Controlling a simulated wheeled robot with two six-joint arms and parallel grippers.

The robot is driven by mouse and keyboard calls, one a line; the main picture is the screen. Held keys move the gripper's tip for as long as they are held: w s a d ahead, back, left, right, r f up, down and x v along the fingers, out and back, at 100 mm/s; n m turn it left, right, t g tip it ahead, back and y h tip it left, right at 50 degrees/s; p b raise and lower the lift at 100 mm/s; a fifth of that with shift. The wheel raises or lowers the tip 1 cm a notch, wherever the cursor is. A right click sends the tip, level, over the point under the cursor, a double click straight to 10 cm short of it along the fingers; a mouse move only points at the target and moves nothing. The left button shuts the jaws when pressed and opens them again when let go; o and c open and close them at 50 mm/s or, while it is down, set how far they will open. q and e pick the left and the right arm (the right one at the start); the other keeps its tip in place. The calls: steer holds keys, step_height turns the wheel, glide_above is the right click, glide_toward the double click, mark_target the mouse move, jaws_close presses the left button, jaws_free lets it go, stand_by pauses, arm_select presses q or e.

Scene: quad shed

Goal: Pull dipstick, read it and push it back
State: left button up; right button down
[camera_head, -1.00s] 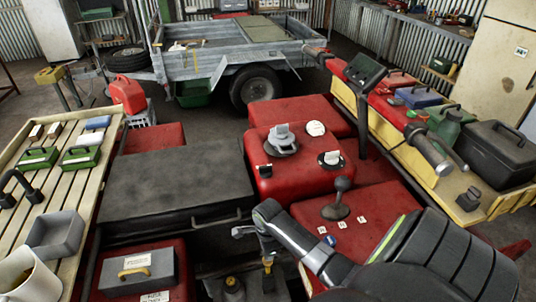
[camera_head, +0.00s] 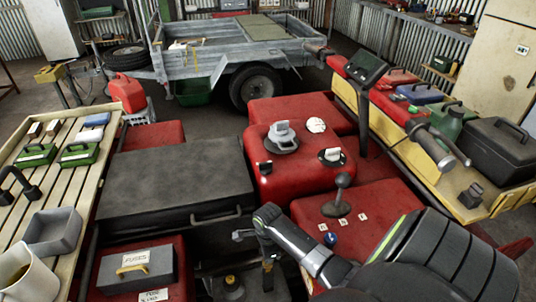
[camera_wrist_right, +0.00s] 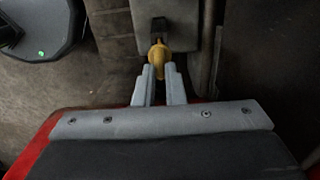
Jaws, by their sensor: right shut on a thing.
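My right arm comes in from the lower right in the head view. Its gripper (camera_head: 268,255) points down at the gap beside the black seat. The right wrist view shows its two fingers (camera_wrist_right: 160,80) closed about a yellow handle (camera_wrist_right: 160,60), which I take as the dipstick's. In the head view the handle is small and partly covered by the gripper (camera_head: 268,265). The stick below it is hidden, so I cannot tell how far it is in, and no oil mark is readable. My left gripper is not in view.
The black seat (camera_head: 175,180) lies left of the arm and the red tank cover (camera_head: 290,175) beyond it. A gear lever (camera_head: 340,195) stands to the right. A grey fuse box (camera_head: 135,272) and a yellow-topped cap (camera_head: 232,284) sit close by, low down.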

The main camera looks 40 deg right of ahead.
steer(key=shift+f+b, duration=0.9)
steer(key=shift+f, duration=1)
steer(key=c, duration=1.4)
jaws_free()
steer(key=shift+c, duration=0.2)
step_height(320, 180, up, 17)
steer(key=p, duration=0.2)
steer(key=shift+r, duration=0.2)
steer(key=shift+a, duration=0.1)
